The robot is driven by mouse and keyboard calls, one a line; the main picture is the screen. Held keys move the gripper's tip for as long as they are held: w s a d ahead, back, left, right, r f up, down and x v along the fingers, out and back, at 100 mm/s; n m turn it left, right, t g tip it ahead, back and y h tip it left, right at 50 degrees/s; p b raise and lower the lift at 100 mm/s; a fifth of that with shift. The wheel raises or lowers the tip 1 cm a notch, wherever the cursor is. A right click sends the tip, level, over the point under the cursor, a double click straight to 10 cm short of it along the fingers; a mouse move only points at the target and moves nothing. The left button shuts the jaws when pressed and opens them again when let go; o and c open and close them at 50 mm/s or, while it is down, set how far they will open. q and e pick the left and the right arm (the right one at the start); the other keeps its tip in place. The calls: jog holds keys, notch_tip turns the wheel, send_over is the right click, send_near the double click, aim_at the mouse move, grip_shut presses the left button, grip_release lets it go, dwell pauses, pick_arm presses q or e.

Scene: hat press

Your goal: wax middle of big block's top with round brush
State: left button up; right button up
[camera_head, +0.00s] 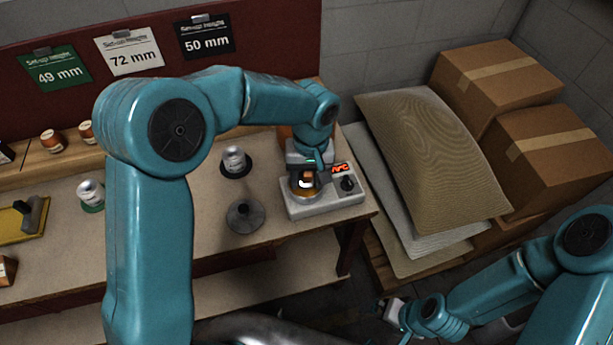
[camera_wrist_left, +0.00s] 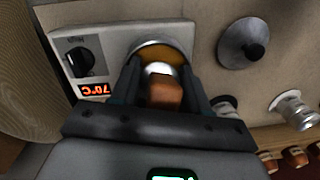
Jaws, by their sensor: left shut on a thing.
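My left gripper (camera_head: 308,178) is over the pot of amber wax (camera_wrist_left: 158,50) in the white heater (camera_head: 330,201). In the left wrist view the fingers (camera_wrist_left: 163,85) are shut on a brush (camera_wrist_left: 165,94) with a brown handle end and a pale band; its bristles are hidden. The brush is over or in the pot; I cannot tell how deep. My right gripper (camera_head: 394,311) is low at the lower right, away from the bench, too small to read. I cannot identify the big block for certain.
A grey flared piece with a knob (camera_head: 244,216) stands left of the heater. Silver cylinders stand on a black disc (camera_head: 235,164) and a green one (camera_head: 91,196). A yellow tray (camera_head: 20,228) lies far left. Sacks (camera_head: 430,150) and cartons (camera_head: 500,85) fill the right.

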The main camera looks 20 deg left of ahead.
pick_arm(q)
jog(key=shift+f, duration=0.1)
dwell(0.3)
jog(key=shift+r+p, duration=0.7)
jog(key=shift+r, duration=0.2)
jog(key=shift+r+p, duration=1.85)
jog(key=shift+r, duration=0.85)
jog(key=shift+f, duration=0.1)
jog(key=a+m, duration=0.2)
jog(key=a, duration=0.1)
jog(key=s+a+m, duration=0.1)
jog(key=a+m, duration=0.1)
jog(key=shift+s+a+f, duration=0.2)
jog(key=shift+a, duration=0.2)
